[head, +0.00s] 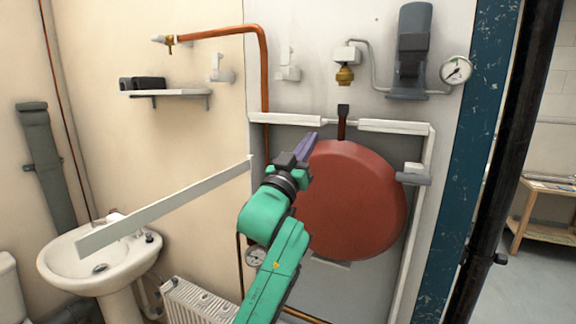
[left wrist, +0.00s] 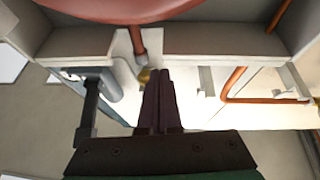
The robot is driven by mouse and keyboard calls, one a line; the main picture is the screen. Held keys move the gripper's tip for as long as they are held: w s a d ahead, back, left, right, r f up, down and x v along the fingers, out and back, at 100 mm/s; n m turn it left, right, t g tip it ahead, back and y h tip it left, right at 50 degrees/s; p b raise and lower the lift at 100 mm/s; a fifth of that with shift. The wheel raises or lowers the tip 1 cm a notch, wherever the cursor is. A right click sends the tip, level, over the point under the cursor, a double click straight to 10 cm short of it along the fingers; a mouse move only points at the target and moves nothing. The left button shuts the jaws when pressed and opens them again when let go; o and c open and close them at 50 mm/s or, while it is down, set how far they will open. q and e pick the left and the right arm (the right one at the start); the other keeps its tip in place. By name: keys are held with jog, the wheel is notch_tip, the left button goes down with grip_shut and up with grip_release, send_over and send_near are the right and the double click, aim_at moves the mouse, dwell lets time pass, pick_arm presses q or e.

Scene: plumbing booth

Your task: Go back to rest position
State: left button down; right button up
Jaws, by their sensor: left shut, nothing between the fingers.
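My left gripper (head: 305,147) is shut and empty, raised in front of the upper left of the red round tank (head: 350,200). It also shows in the left wrist view (left wrist: 160,75), where its dark fingers lie together, with the tank's underside-looking rim (left wrist: 130,8) at the top of the picture. The green left arm comes up from the bottom middle in the head view. I cannot tell whether the fingertips touch anything, but no object is between them. My right gripper is in neither view.
A white pipe frame (head: 285,118) runs around the tank. A copper pipe (head: 266,80), a pressure gauge (head: 456,71) and a small shelf (head: 180,93) are on the walls. A sink (head: 75,262) and a radiator (head: 195,300) stand at left. A dark post (head: 505,150) stands at right.

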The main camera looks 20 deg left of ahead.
pick_arm(q)
jog(key=b+v, duration=0.4)
jog(key=v, duration=0.4)
notch_tip(320, 180, down, 28)
jog(key=s+a+g+y, duration=0.1)
jog(key=a+g+y, duration=0.1)
jog(key=g, duration=0.7)
jog(key=s+a+f+g+y, duration=0.15)
jog(key=s+f+g, duration=0.95)
jog(key=s+f, duration=1.25)
jog(key=s+a+f+m+g, duration=0.1)
jog(key=s+f, duration=0.2)
jog(key=f, duration=1.2)
jog(key=s+f+g, duration=0.1)
jog(key=s+f, duration=0.3)
jog(key=f, duration=1.1)
jog(key=s+a+f, duration=0.2)
jog(key=s+f, duration=0.5)
jog(key=s, duration=0.4)
jog(key=shift+s, duration=0.2)
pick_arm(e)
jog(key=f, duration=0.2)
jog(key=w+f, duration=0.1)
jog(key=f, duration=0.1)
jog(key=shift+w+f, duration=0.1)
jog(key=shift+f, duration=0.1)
pick_arm(q)
jog(key=shift+a, duration=0.1)
